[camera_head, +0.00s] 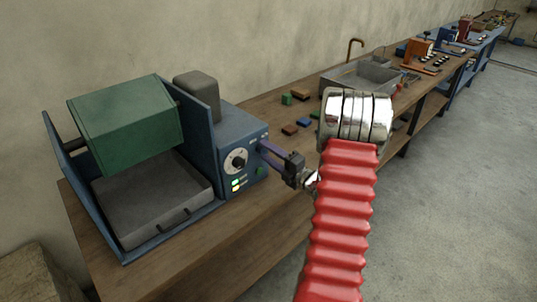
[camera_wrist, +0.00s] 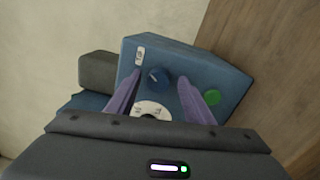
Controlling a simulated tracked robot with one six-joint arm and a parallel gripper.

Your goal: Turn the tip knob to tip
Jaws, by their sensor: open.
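The blue machine's control panel (camera_head: 249,155) faces my gripper. A round blue knob (camera_wrist: 158,77) with a pale pointer mark sits on it, below a small white label (camera_wrist: 139,56) too small to read. I take it for the tip knob. My gripper (camera_wrist: 159,79) is open, with its two purple fingers on either side of the knob in the wrist view. I cannot tell whether they touch it. In the head view my gripper (camera_head: 264,147) is at the panel's right part, and the knob is not clearly visible there.
A white dial (camera_wrist: 150,109) and a green button (camera_wrist: 211,97) sit close to the fingers. The machine holds a green box (camera_head: 125,122) above a grey tray (camera_head: 150,198).

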